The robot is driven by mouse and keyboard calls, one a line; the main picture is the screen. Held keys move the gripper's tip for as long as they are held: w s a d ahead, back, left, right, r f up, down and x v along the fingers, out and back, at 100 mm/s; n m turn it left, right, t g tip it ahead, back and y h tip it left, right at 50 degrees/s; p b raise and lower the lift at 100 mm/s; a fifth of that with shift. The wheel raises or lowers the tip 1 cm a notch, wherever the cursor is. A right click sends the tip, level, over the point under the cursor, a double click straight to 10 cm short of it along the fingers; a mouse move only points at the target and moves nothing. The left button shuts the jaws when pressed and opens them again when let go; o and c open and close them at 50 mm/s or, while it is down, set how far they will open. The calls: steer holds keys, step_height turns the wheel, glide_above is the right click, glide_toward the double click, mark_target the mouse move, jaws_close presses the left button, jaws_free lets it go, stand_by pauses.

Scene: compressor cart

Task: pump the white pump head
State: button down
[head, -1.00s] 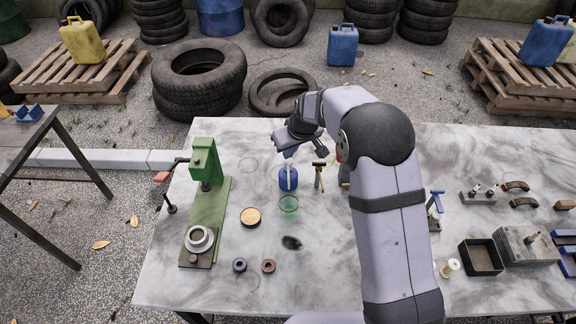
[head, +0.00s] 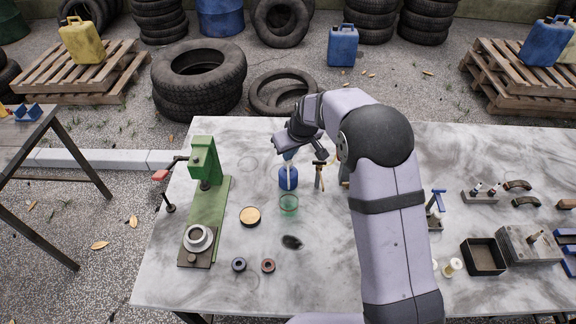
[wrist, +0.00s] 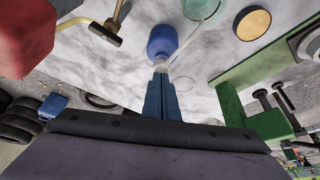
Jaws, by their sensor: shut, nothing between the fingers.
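A blue bottle (head: 288,179) with a white pump head stands upright on the grey table, behind a clear green glass (head: 289,204). My gripper (head: 288,159) points down over the bottle, its blue fingers shut and empty. In the wrist view the bottle (wrist: 162,41) is just beyond the shut fingertips (wrist: 160,67). The white pump head (wrist: 177,56) shows at the tips, its spout angled toward the glass (wrist: 200,8). The tips are at or very near its top; I cannot tell if they touch. The fingers hide part of the head.
A green press (head: 207,175) stands left of the bottle. A hammer (head: 319,174) is close on the right, and a red object (wrist: 22,40) shows in the wrist view. A round tin (head: 250,217) lies in front. The front middle of the table is mostly clear.

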steer(key=shift+f, duration=0.45)
steer(key=shift+s, duration=0.1)
steer(key=shift+r, duration=0.15)
steer(key=shift+r+p, duration=0.6)
steer(key=shift+r, duration=0.4)
steer(key=shift+f, duration=0.2)
